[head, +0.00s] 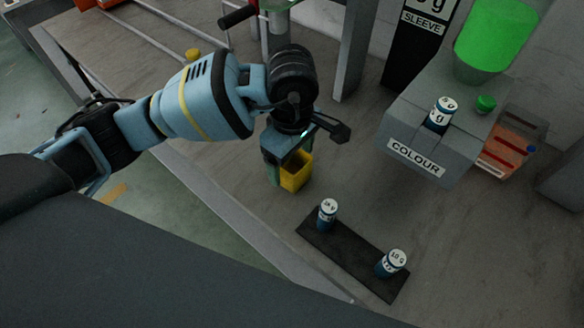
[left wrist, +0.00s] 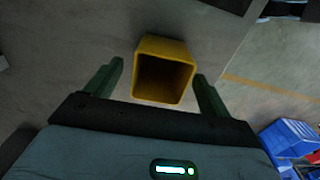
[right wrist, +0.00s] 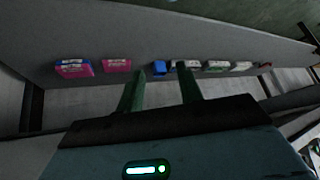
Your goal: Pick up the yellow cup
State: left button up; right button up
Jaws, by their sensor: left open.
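The yellow cup (head: 297,172) is a square, open-topped cup standing on the grey bench. My left gripper (head: 284,168) is over it in the head view, with a green finger at the cup's left side. In the left wrist view the cup (left wrist: 163,72) sits between the two green fingers of the left gripper (left wrist: 160,85), its dark opening facing the camera. The fingers are open, with a gap on each side of the cup. My right gripper (right wrist: 160,90) shows two green fingers apart, with nothing held between them. It is not visible in the head view.
A dark mat (head: 347,262) with two blue-and-white weights lies in front of the cup. The grey COLOUR box (head: 428,140) stands to the right, with another weight on it. In the right wrist view, several small coloured boxes (right wrist: 117,65) line a grey surface.

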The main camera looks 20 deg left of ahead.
aim_at(292, 169)
pick_arm(q)
jog(key=shift+f, duration=1.85)
jog(key=c, duration=1.1)
